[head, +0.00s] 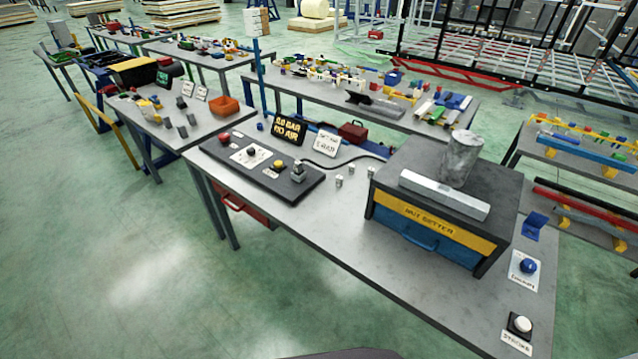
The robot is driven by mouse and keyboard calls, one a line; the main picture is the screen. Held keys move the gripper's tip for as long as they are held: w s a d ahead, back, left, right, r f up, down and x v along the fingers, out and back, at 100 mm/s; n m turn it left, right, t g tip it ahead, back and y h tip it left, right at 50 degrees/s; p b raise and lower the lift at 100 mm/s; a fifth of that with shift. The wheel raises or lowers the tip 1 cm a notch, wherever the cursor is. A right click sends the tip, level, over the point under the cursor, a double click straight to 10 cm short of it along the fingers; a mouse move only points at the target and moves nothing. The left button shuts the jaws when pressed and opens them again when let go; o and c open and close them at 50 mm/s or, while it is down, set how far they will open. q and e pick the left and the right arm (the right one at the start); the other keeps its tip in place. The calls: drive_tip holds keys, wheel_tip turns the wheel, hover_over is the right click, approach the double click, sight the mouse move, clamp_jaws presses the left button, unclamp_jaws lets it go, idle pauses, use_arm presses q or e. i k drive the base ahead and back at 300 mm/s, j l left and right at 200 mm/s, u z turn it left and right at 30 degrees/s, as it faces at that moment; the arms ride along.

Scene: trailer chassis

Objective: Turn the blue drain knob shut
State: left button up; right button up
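A round blue knob (528,266) sits on a white labelled plate (523,280) near the right end of the grey workbench. The plate's lettering is too small to read surely, and I cannot tell the knob's turn position. Neither of my grippers shows in the head view.
A white knob (521,324) on a dark base stands nearer the front right corner. A machine with a yellow front (430,226) and blue drawer (412,243) stands left of the blue knob. A blue bracket (536,221) stands behind it. The bench front (400,285) is clear.

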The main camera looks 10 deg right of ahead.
sight(528, 266)
drive_tip(key=l+z, duration=0.2)
drive_tip(key=z, duration=1.8)
